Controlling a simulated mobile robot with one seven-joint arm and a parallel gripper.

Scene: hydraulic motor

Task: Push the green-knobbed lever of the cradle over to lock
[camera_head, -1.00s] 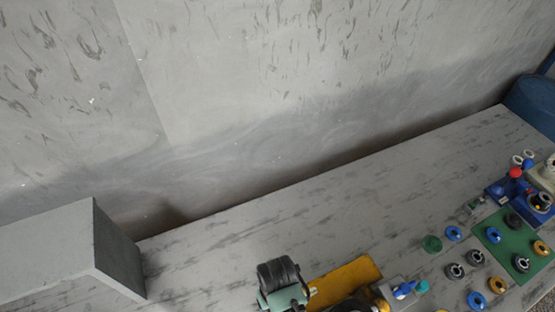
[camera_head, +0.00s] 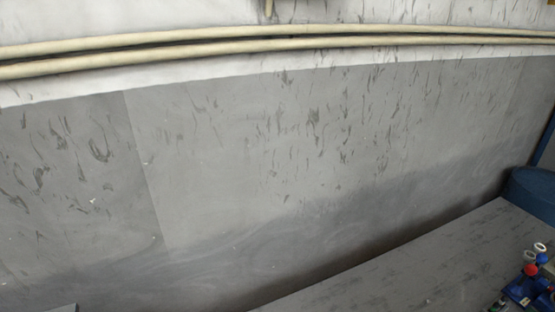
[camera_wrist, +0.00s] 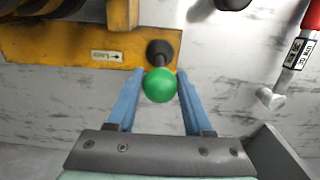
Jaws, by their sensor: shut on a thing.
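In the wrist view, the lever's round green knob (camera_wrist: 160,85) is between the two blue fingers of my gripper (camera_wrist: 158,78), which is shut on it. The lever's dark base (camera_wrist: 160,50) shows just beyond the knob, at the right end of the yellow cradle plate (camera_wrist: 60,50). A small label with an arrow (camera_wrist: 105,56), seemingly reading "Lock", is on the plate left of the lever. The head view shows neither the cradle nor my gripper.
A red-handled tool (camera_wrist: 302,48) with a label lies at the upper right of the wrist view. A dark round part (camera_wrist: 232,4) is at its top edge. In the head view, blue parts with a red knob (camera_head: 530,269) stand on the grey table (camera_head: 420,262).

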